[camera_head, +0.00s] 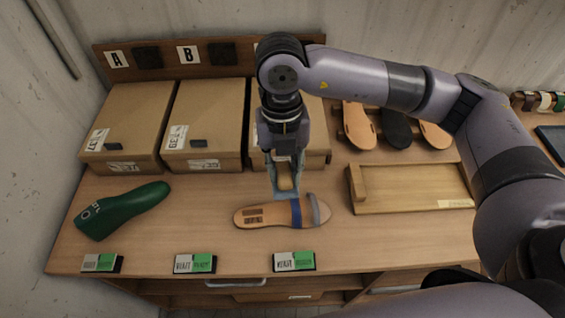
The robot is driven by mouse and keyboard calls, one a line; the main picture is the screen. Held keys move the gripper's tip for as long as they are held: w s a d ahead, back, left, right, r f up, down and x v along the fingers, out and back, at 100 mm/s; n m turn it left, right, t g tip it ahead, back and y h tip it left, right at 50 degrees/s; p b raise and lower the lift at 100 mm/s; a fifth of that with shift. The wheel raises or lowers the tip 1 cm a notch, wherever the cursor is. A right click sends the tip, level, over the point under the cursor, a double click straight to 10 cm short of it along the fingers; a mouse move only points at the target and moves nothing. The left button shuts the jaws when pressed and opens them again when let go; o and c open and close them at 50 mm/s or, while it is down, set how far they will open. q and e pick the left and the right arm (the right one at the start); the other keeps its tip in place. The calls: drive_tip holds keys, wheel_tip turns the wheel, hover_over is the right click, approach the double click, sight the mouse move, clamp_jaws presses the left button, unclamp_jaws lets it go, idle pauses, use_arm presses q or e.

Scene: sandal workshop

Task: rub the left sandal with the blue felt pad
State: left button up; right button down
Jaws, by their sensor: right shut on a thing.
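A tan sandal (258,216) lies flat on the wooden bench, with dark marks on its left part and a blue strap and a grey strap across its right part. My right gripper (285,184) points down just behind the straps. It is shut on the blue felt pad (287,194), which shows as a pale blue-grey piece under a tan block between the fingers. The pad is at the sandal's far edge; I cannot tell whether it touches. My left gripper is not in view.
Cardboard boxes (203,120) stand along the back. A green shoe last (122,207) lies at the left. Several labelled cards (195,263) line the front edge. A wooden tray (415,208) is at the right, with more soles (358,128) behind it. Bench around the sandal is clear.

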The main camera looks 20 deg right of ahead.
drive_tip(key=shift+s+a+r+m, duration=0.1)
drive_tip(key=shift+r+m, duration=0.05)
drive_tip(key=shift+m, duration=0.45)
drive_tip(key=shift+s+a+r+m, duration=0.1)
drive_tip(key=shift+m, duration=0.5)
drive_tip(key=shift+f+m, duration=0.15)
drive_tip(key=shift+m, duration=0.15)
drive_tip(key=shift+f+b, duration=1.55)
drive_tip(key=shift+f, duration=1.25)
drive_tip(key=shift+f+b, duration=1.5)
drive_tip(key=shift+b, duration=0.2)
drive_tip(key=shift+s, duration=0.1)
